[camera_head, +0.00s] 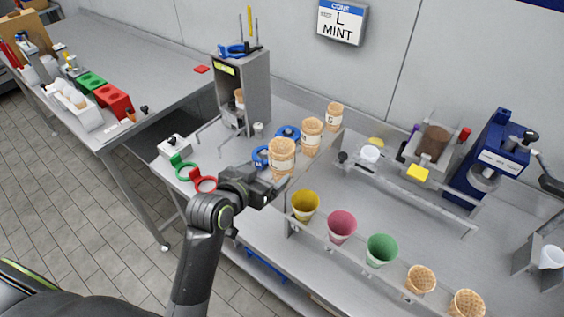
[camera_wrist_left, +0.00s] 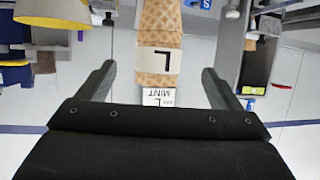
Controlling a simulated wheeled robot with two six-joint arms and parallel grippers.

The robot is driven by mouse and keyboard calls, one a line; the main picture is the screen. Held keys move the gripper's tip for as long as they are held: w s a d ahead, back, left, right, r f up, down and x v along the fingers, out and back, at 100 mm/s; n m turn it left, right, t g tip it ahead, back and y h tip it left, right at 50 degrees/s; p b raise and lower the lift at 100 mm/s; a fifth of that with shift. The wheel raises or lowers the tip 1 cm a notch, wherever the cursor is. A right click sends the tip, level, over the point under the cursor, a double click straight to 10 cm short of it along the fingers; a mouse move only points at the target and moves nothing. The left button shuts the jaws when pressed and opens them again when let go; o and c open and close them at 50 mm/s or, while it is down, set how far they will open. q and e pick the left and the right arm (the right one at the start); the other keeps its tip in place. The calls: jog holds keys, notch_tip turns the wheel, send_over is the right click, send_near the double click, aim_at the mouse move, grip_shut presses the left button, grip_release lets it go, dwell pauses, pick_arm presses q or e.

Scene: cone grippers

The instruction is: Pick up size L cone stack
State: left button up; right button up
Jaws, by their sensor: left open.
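Three waffle cone stacks with white label bands stand in a row on the counter. The nearest and biggest stack (camera_head: 282,158) is just beyond my left gripper (camera_head: 274,188). In the left wrist view the size L cone stack (camera_wrist_left: 158,35) carries a pale band with a black "L". It appears between the two spread fingers of my left gripper (camera_wrist_left: 158,75), with a gap on each side. The fingers are open and hold nothing. How far the stack reaches in between them is hard to tell. My right gripper is not in view.
A wall sign (camera_head: 340,22) reads "L MINT". Yellow (camera_head: 305,206), pink (camera_head: 342,227) and green (camera_head: 382,250) cups and two waffle cones sit in a front rack. Blue rings (camera_head: 262,156) lie close left of the stack. A grey dispenser (camera_head: 243,90) stands behind.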

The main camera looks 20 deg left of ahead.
aim_at(275, 165)
pick_arm(q)
jog(key=p+x, duration=0.1)
jog(key=x, duration=0.4)
jog(key=shift+w, duration=0.1)
jog(key=shift+w+d+f+p, duration=0.1)
jog(key=shift+w+d+p, duration=0.1)
jog(key=shift+w+p, duration=0.2)
jog(key=shift+p+x, duration=0.55)
jog(key=shift+x, duration=1.55)
jog(key=shift+s+f, duration=0.1)
jog(key=c, duration=0.9)
